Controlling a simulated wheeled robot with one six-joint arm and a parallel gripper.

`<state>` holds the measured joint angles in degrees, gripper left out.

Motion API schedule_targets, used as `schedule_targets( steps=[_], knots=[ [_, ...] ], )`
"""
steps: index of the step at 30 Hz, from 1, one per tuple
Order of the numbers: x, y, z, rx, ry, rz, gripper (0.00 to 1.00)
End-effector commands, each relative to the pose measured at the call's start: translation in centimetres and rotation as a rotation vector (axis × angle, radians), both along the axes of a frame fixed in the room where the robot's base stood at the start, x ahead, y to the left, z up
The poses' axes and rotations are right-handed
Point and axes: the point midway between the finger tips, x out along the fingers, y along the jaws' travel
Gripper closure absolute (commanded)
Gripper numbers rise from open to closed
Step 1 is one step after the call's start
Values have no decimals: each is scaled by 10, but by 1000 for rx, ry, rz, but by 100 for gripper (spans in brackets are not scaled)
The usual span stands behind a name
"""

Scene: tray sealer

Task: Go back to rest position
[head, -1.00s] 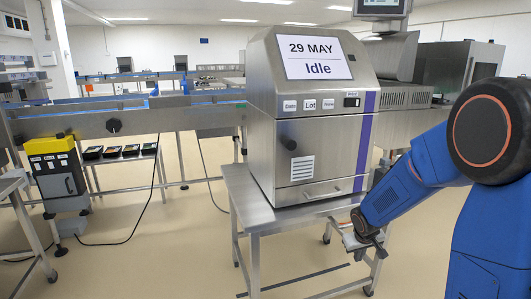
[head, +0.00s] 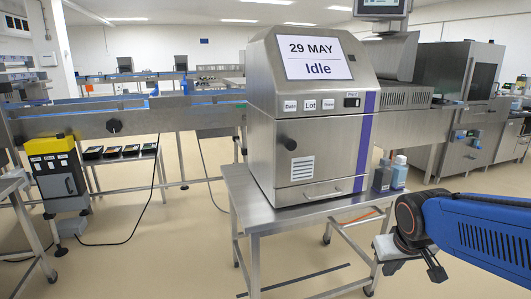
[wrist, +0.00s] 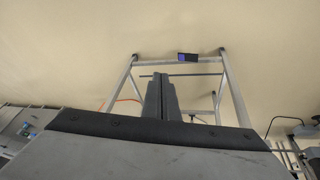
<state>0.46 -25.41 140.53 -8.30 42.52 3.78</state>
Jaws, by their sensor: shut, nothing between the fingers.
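My gripper (head: 438,274) is at the lower right of the head view, at the end of my blue arm, pointing down. In the wrist view its dark fingers (wrist: 160,98) are together, with nothing between them. It hangs in front of and to the right of the steel printer cabinet (head: 315,110), apart from it. The cabinet's screen (head: 316,57) reads "29 MAY" and "Idle". The fingers appear over the floor and a steel frame (wrist: 235,90) in the wrist view.
A dark bottle (head: 382,178) and a blue-grey bottle (head: 400,174) stand beside the cabinet on the steel table (head: 245,200). A yellow-topped dark unit (head: 52,165) is at the left by the conveyor (head: 90,127). The front floor is open.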

Motion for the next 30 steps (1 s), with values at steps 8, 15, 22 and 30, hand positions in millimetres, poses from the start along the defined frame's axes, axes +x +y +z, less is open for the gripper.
schedule_targets(
  steps=[8, 15, 22, 30],
  knots=[
    [-69, 13, 18, 51, -17, -2, 100],
    [-116, 24, 23, 91, -21, 7, 100],
    [-132, 28, 23, 104, -22, 12, 100],
    [-132, 28, 23, 104, -22, 12, 100]
  ],
)
